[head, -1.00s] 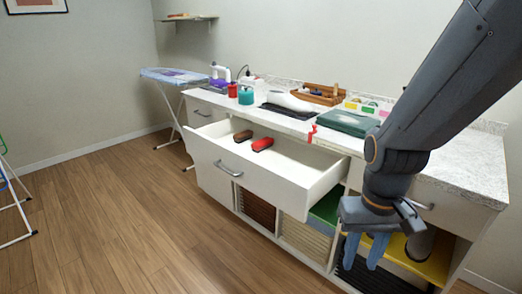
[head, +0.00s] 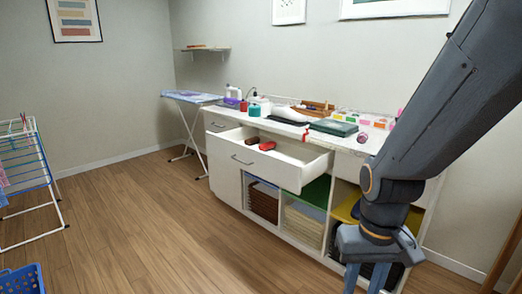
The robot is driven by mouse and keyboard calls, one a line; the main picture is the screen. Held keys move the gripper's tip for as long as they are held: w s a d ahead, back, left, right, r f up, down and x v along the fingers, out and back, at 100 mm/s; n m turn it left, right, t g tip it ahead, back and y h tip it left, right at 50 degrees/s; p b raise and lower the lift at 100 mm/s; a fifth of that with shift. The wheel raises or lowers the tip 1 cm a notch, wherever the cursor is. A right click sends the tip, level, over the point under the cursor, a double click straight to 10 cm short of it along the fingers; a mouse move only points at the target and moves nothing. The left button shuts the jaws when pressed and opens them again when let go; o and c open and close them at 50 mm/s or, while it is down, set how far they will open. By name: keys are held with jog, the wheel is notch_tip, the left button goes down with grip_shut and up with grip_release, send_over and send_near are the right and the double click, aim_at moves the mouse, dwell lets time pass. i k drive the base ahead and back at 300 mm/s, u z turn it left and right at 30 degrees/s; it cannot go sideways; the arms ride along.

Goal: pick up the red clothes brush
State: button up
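The red clothes brush (head: 267,146) lies inside the open white drawer (head: 240,161) of the counter, toward the middle of the picture. A dark brown brush (head: 252,140) lies just behind and to the left of it in the same drawer. My gripper (head: 366,284) hangs at the lower right, pointing down, in front of the shelves and well away from the drawer. Its fingers reach the bottom edge of the picture, with a gap between them, and nothing shows in them.
The open drawer juts out over cubbies with baskets (head: 303,224). The counter top holds a dark green folded cloth (head: 333,127) and other items. An ironing board (head: 190,97) stands left of the counter. A drying rack (head: 30,165) and blue basket (head: 22,282) are at far left. The wooden floor between is clear.

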aim_at(269, 146)
jog(key=u, duration=0.75)
jog(key=i, duration=0.8)
jog(key=u, duration=0.9)
jog(key=i, duration=1.05)
jog(key=z, duration=0.55)
jog(key=i, duration=0.9)
jog(key=z, duration=0.8)
